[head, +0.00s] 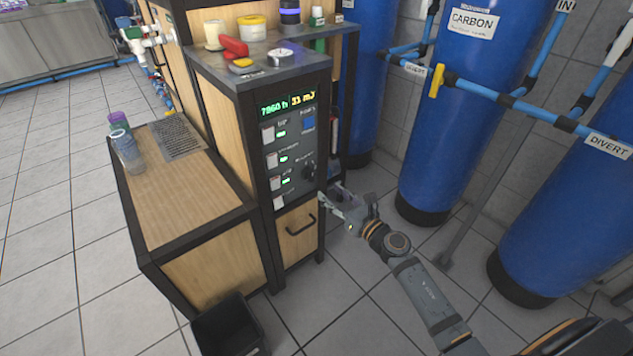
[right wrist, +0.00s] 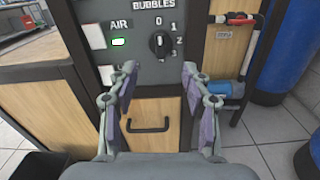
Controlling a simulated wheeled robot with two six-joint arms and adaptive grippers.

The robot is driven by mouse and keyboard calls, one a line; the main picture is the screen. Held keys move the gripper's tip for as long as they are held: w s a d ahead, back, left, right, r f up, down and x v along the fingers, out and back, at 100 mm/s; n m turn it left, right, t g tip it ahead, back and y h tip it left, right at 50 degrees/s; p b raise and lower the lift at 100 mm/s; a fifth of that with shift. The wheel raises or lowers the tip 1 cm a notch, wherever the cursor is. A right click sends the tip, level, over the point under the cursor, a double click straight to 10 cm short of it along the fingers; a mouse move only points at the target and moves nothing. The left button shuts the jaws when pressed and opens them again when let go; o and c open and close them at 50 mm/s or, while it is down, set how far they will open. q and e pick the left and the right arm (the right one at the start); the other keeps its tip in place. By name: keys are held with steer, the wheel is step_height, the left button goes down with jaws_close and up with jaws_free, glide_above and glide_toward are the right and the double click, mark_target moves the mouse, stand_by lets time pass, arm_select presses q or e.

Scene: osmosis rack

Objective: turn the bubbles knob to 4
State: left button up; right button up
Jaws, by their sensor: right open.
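The bubbles knob (right wrist: 160,44) is a black rotary knob on the dark control panel, under the word BUBBLES. A 0 is above it and 1, 2 and 3 run down its right side; no 4 is readable. Its grip looks roughly upright, but its exact setting is too small to tell. In the head view the knob (head: 309,171) is at the panel's lower right. My right gripper (right wrist: 159,78) is open and empty, its fingertips apart below and either side of the knob, not visibly touching it. In the head view my right gripper (head: 335,207) is beside the panel's lower right.
A drawer handle (right wrist: 150,124) sticks out below the panel. A white AIR switch (right wrist: 96,36) with a green light is left of the knob. Pipes (right wrist: 236,55) stand to the right. Blue tanks (head: 455,110) stand right of the cabinet, with open floor between.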

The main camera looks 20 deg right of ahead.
mark_target(313, 177)
steer(key=x, duration=0.8)
steer(key=shift+w+f, duration=0.15)
steer(key=shift+w+a+b, duration=0.2)
steer(key=shift+w+b, duration=0.1)
steer(key=shift+w, duration=0.2)
steer(key=shift+c, duration=0.3)
steer(key=c, duration=0.8)
